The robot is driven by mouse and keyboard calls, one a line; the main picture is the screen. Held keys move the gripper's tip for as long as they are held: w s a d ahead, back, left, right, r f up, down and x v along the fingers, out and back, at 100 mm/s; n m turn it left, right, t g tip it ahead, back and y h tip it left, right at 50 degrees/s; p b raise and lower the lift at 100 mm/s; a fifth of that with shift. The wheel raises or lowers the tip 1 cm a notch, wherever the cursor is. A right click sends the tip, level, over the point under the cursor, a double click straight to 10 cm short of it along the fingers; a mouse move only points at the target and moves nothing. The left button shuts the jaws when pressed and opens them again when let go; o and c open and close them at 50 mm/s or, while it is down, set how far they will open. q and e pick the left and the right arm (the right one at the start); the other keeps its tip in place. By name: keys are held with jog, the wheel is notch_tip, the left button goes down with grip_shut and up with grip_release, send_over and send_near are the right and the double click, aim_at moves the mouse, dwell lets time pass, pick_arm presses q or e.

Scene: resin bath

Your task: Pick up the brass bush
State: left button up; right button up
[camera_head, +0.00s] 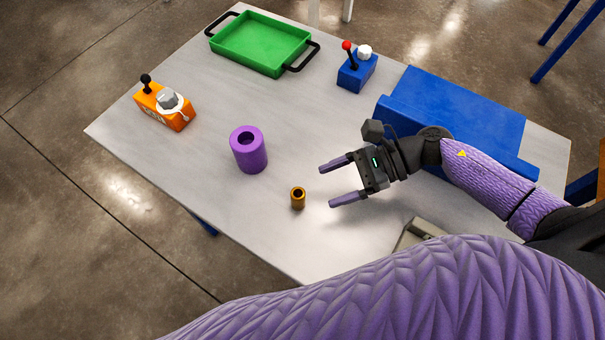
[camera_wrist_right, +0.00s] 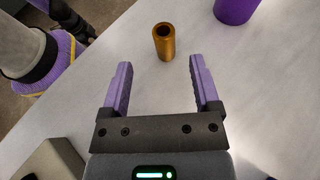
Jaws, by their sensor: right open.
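The brass bush (camera_head: 298,198) stands upright on the grey table, a small gold cylinder with a dark hole in its top. My right gripper (camera_head: 333,183) is open and empty, just to the right of the bush, with its fingers pointing toward it. In the right wrist view the bush (camera_wrist_right: 164,42) stands beyond the fingertips, roughly in line with the gap between the two purple fingers (camera_wrist_right: 160,64). Nothing touches the bush. My left gripper does not show clearly in the head view.
A purple hollow cylinder (camera_head: 249,158) stands behind and left of the bush. An orange control box (camera_head: 172,117), a green tray (camera_head: 257,60), a blue joystick box (camera_head: 351,78) and a large blue block (camera_head: 470,105) are on the table (camera_head: 215,85). The table's front left edge is clear.

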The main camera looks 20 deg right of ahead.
aim_at(298, 198)
jog(key=shift+w+d+f+b, duration=0.15)
jog(key=shift+w+f+b, duration=0.1)
jog(key=shift+f, duration=0.2)
jog(key=shift+w+d+f+b, duration=0.1)
jog(key=shift+w+f+b, duration=0.1)
jog(key=shift+f, duration=0.25)
jog(key=shift+a+f, duration=0.1)
jog(key=shift+a, duration=0.15)
jog(key=x, duration=0.7)
jog(key=shift+s+a+r, duration=0.1)
jog(key=shift+s+r, duration=0.1)
jog(key=shift+r, duration=0.05)
grip_shut()
